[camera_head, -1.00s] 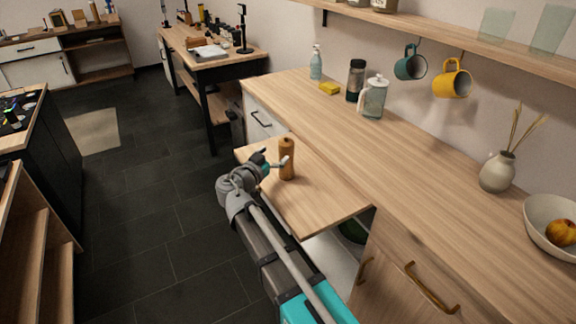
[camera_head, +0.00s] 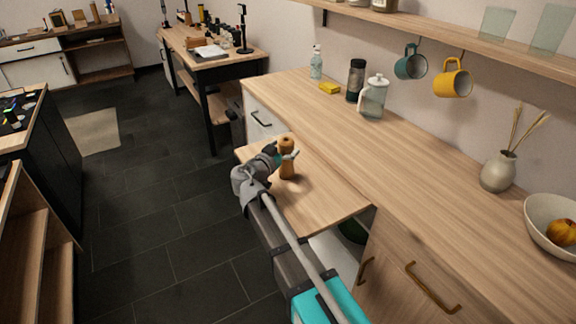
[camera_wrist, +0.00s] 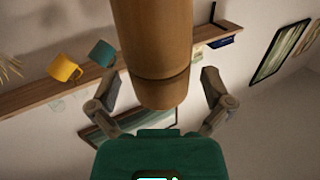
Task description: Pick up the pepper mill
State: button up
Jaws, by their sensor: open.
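The pepper mill (camera_head: 287,167) is a brown wooden cylinder with a rounded top. It stands upright on the pull-out board (camera_head: 318,205) in the head view. My gripper (camera_head: 285,155) is at the mill's upper part, with its fingers beside it. In the wrist view the mill (camera_wrist: 156,50) fills the upper middle, between the two open fingers of my gripper (camera_wrist: 158,90). Gaps show between each finger and the mill in that view. Part of the mill's upper left side is hidden by my gripper in the head view.
The countertop (camera_head: 420,190) lies right of the board, with a glass jug (camera_head: 373,100), a dark jar (camera_head: 356,80), a yellow sponge (camera_head: 330,88) and a vase (camera_head: 497,172) on it. Mugs hang under the shelf (camera_head: 470,40). The board around the mill is clear.

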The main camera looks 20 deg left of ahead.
jog(key=shift+w, duration=0.25)
jog(key=shift+c, duration=0.3)
jog(key=c, duration=1.2)
jog(key=shift+c, duration=0.2)
jog(key=shift+r, duration=0.2)
notch_tip(320, 180, up, 2)
jog(key=shift+p, duration=1.15)
jog(key=s+d+r+p, duration=0.6)
jog(key=s+r+p, duration=0.4)
jog(key=s, duration=0.2)
jog(key=shift+s+r+p, duration=0.35)
